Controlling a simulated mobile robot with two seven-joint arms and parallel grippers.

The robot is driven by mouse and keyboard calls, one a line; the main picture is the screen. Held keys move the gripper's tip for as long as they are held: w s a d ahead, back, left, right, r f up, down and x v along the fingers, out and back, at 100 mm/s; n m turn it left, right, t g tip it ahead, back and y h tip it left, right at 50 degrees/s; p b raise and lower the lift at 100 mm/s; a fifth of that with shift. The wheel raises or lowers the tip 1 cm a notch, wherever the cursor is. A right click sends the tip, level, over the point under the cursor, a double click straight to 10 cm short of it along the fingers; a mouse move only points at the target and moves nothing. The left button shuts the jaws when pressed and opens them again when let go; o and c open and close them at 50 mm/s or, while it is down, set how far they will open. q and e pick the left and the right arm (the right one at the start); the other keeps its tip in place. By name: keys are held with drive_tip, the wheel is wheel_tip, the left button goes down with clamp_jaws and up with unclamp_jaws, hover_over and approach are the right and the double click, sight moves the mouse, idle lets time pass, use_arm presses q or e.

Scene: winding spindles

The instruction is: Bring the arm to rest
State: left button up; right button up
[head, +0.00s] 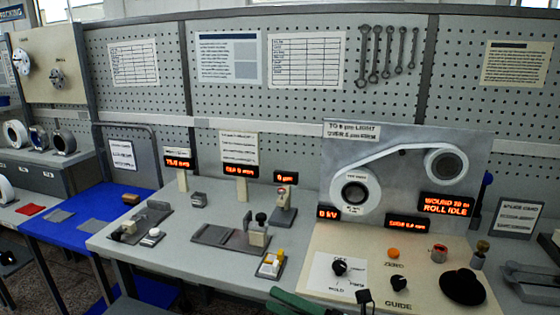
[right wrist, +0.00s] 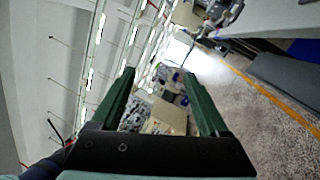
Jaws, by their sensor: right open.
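My right gripper (head: 295,303) shows only in part, as green finger pieces at the bottom edge of the head view, in front of the bench's front edge. In the right wrist view its two green fingers (right wrist: 158,76) stand wide apart with nothing between them. The rest of my right arm is out of the head view. My left gripper is not in view.
A grey bench (head: 180,262) carries small gauges and fixtures. A cream control panel (head: 325,238) with knobs stands at the right, below the winding unit (head: 405,140). A blue table (head: 75,238) is at the left.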

drive_tip(key=s+d+f+m+t+h+p, duration=0.15)
drive_tip(key=d+f+m+t+h, duration=0.45)
drive_tip(key=m, duration=0.6)
drive_tip(key=s+d+f+m+t+h+p, duration=0.1)
drive_tip(key=s+d+f+m+t+h, duration=0.15)
drive_tip(key=d+f+m+h, duration=0.7)
drive_tip(key=s+f+m+g+h, duration=0.1)
drive_tip(key=s+f+m+g, duration=0.2)
drive_tip(key=s+f+m, duration=0.2)
drive_tip(key=s+f+m+g+p, duration=0.1)
drive_tip(key=s+f+m+g, duration=0.3)
drive_tip(key=s, duration=0.7)
wheel_tip(320, 180, down, 2)
drive_tip(key=m, duration=0.3)
drive_tip(key=shift+s+d+f+h, duration=0.15)
drive_tip(key=shift+s+d+h, duration=0.1)
drive_tip(key=shift+d+h, duration=0.1)
